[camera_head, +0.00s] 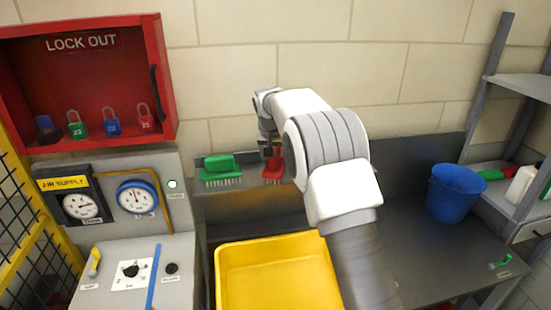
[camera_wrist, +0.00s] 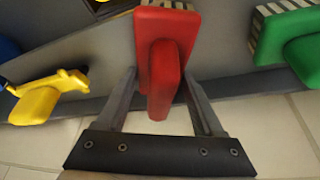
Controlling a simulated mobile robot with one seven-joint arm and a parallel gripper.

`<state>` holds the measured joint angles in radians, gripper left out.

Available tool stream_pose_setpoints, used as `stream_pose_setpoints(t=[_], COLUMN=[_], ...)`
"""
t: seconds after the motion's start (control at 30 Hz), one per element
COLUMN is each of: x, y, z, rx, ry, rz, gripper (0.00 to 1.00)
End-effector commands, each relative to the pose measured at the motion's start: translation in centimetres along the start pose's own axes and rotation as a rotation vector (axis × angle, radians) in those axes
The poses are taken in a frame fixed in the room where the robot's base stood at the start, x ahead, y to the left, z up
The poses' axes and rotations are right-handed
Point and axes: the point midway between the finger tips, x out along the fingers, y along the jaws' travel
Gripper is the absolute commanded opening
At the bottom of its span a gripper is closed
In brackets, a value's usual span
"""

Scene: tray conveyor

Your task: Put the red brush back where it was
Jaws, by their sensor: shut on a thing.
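The red brush (camera_head: 272,168) is by the back ledge, to the right of the green brush (camera_head: 220,168), partly hidden behind my arm. In the wrist view the red brush (camera_wrist: 158,60) stands between the two fingers of my gripper (camera_wrist: 160,85), which is shut on its handle. In the head view my gripper (camera_head: 268,146) reaches down onto the brush from above. The green brush also shows at the right of the wrist view (camera_wrist: 290,45), apart from the red one. I cannot tell whether the red brush rests on the ledge.
A yellow tool (camera_wrist: 48,97) lies at the left of the wrist view, with a blue thing beyond it. A yellow tray (camera_head: 280,250) is in front of the ledge. A blue bucket (camera_head: 455,192) stands on the right counter. A red lockout box (camera_head: 90,80) hangs at left.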

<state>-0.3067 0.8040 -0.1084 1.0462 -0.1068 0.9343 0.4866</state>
Motion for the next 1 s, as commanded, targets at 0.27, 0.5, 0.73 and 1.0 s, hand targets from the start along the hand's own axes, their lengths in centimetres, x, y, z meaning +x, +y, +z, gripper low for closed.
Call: stream_pose_setpoints(t=[0.27,0.5,0.73,1.0], x=[0.2,0.1,-2.2,-8.2], y=[0.0,0.0,-0.1,-0.1], z=[0.1,0.1,-0.1,-0.1], rx=[0.0,0.0,0.0,-0.001], ry=[-0.001,0.0,0.003,0.003], rz=[0.0,0.0,-0.002,-0.002], gripper=[0.99,0.99,0.99,0.99])
